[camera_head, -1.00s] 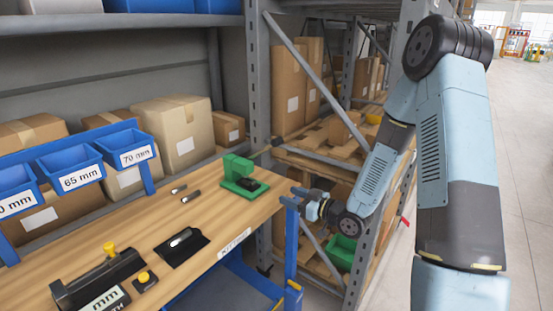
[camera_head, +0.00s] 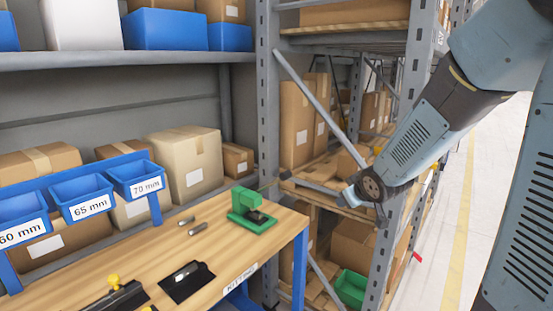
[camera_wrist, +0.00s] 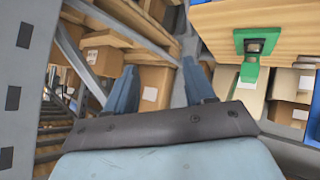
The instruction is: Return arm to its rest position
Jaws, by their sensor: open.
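My arm crosses the right side of the head view, bent down toward the metal rack. My gripper (camera_wrist: 158,78) shows in the wrist view with its two blue-grey fingers apart and nothing between them. In the head view the wrist is beside the rack, to the right of the workbench (camera_head: 225,262), and the fingers are hard to make out. The green fixture (camera_head: 252,209) with a dark part stands near the bench's right end. It also shows in the wrist view (camera_wrist: 250,74), apart from my fingers.
The rack post (camera_head: 405,150) stands close to my arm. Two small metal pins (camera_head: 198,228) and a black plate (camera_head: 188,281) lie on the bench. Blue bins (camera_head: 137,180) line its back. A green crate (camera_head: 350,288) sits low in the rack. Open floor (camera_head: 455,220) lies at right.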

